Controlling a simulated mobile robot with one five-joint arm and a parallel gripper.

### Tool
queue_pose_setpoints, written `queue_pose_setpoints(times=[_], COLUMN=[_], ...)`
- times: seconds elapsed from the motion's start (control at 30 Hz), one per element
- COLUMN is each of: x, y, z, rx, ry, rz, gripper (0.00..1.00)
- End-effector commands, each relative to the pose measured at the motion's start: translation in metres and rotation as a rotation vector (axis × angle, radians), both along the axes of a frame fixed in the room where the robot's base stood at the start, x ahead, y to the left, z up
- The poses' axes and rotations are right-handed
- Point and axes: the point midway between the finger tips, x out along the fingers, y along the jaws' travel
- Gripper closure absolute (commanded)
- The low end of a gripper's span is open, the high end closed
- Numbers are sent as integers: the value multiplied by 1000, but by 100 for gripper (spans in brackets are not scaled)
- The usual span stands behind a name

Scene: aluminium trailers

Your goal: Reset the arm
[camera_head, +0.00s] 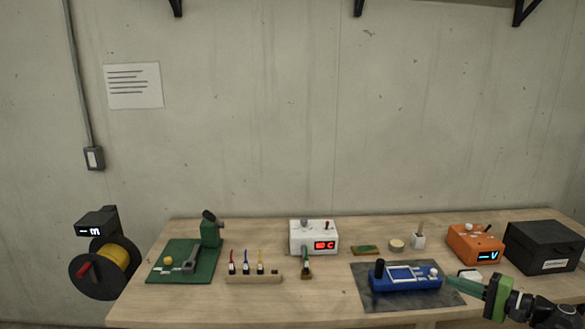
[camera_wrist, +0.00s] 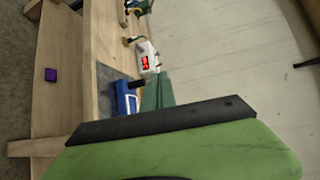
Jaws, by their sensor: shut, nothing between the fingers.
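My gripper (camera_head: 458,286) shows at the lower right of the head view, with green fingers shut and nothing between them. The fingers point left, close to the right end of a blue device (camera_head: 405,283) on a dark mat (camera_head: 364,294). I cannot tell whether they touch it. In the wrist view, the green fingers (camera_wrist: 157,92) stand in the middle, beside the blue device (camera_wrist: 125,98). My dark and green arm links show at the lower right of the head view.
The wooden table (camera_head: 330,297) also holds a white box (camera_head: 305,238) with a red display, a wooden rack (camera_head: 253,279), a green-based press (camera_head: 188,261), an orange meter (camera_head: 475,245) and a black box (camera_head: 540,247). A cable reel (camera_head: 103,270) is at the left. The table's front middle is clear.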

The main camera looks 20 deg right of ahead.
Motion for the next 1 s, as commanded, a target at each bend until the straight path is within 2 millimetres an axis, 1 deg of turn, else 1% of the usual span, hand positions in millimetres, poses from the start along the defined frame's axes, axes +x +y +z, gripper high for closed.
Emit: queue_pose_setpoints(times=[0.17, 0.27, 0.37, 0.47, 0.53, 0.57, 0.6, 0.67, 0.7, 0.77, 0.8, 0.87, 0.9, 0.97, 1.0], x=[29, 51, 77, 105, 129, 139, 154, 177, 191, 209, 219, 231, 237, 243, 245], y=[18, 35, 57, 86, 113, 127, 148, 185, 212, 252, 279, 321, 348, 390, 418], z=[-6, -9, -13, -18, -24, -27, -33, -45, -53, -67, -78, -94, -106, -125, -138], rx=[0, 0, 0, -1, -3, -5, -9, -20, -30, -51, -69, -103, -128, -175, -211], ry=[0, 0, 0, 0, 7, 12, 24, 47, 67, 102, 127, 170, 199, 245, 279], rz=[56, 103, 157, 223, 282, 310, 353, 425, 473, 547, 594, 666, 713, 785, 833], gripper=[100, 100, 100, 100, 100, 100, 100, 100, 100, 100, 100, 100, 100, 100, 100])
